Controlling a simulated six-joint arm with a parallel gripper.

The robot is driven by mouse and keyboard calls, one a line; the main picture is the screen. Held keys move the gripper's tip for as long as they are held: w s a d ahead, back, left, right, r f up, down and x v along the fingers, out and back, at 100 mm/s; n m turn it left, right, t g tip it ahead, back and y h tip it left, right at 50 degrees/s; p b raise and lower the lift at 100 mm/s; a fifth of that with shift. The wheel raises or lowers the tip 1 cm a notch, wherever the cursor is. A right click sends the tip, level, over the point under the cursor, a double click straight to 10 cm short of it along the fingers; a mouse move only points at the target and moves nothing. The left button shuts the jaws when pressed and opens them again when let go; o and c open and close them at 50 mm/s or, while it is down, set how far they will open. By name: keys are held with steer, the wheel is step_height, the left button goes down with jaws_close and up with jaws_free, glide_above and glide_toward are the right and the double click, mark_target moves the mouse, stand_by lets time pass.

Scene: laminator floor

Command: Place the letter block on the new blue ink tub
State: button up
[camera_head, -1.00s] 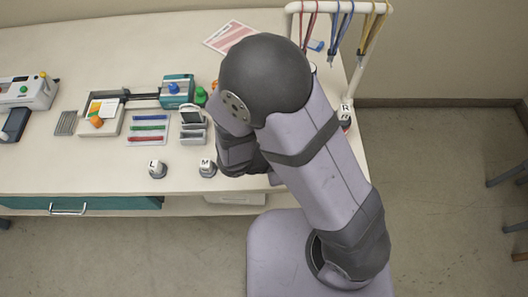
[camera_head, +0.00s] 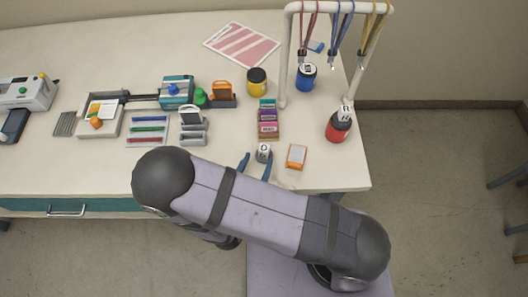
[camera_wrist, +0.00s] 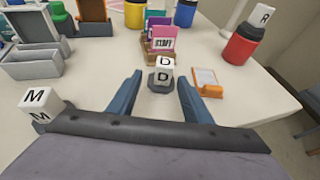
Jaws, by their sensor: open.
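A white letter block marked D (camera_wrist: 164,68) sits upright on a dark round base on the table; it also shows in the head view (camera_head: 264,149). My gripper (camera_wrist: 160,80) is open, with one blue finger on each side of the base near the fingertips. No grip on it shows. The blue ink tub (camera_head: 306,82) stands at the back right under the rack, with a small white piece on its dark top that I cannot read. Another block marked M (camera_wrist: 38,100) stands at the left in the wrist view; my arm hides it in the head view.
A red tub (camera_head: 338,131) topped by an R block (camera_head: 346,111) stands at the right. A yellow tub (camera_head: 257,85) stands behind the coloured card holder (camera_head: 268,129). An orange-edged pad (camera_head: 297,156) lies right of the D block. A white rack (camera_head: 283,60) holds hanging lanyards.

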mark_target(263, 154)
steer(key=shift+w+d+f, duration=0.15)
steer(key=shift+w, duration=0.2)
steer(key=shift+w+d+p, duration=0.25)
steer(key=shift+w+p, duration=0.15)
steer(key=shift+p, duration=0.1)
steer(key=p+x, duration=0.1)
steer(key=x, duration=0.1)
steer(key=shift+w+d+p, duration=0.25)
steer(key=shift+w+p, duration=0.05)
steer(key=shift+x, duration=0.8)
steer(key=shift+f, duration=0.15)
steer(key=shift+c, duration=0.6)
jaws_close()
